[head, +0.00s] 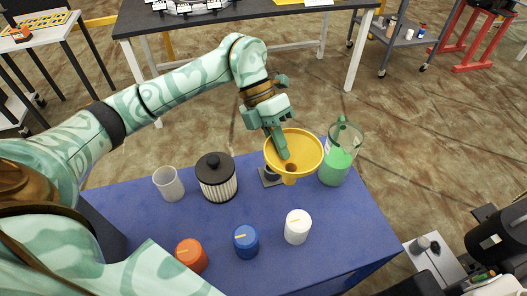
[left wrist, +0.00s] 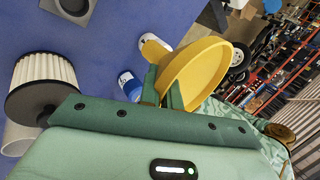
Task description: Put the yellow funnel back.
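The yellow funnel (head: 309,151) is at my left gripper (head: 281,150), over the blue table, with its spout pointing down. My left gripper is shut on the funnel's wall near the rim; the left wrist view shows the fingers (left wrist: 163,95) against the funnel (left wrist: 200,72). A small grey stand with a round hole (left wrist: 72,6) is on the table, apart from the funnel in the left wrist view. In the head view the funnel partly hides the stand (head: 267,181). My right gripper is in neither view.
A green-filled bottle (head: 335,166) stands close right of the funnel. A black-topped filter (head: 217,184) and a clear cup (head: 168,184) stand to the left. White (head: 297,228), blue (head: 246,241) and orange (head: 191,256) containers stand in front on the blue table (head: 345,235).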

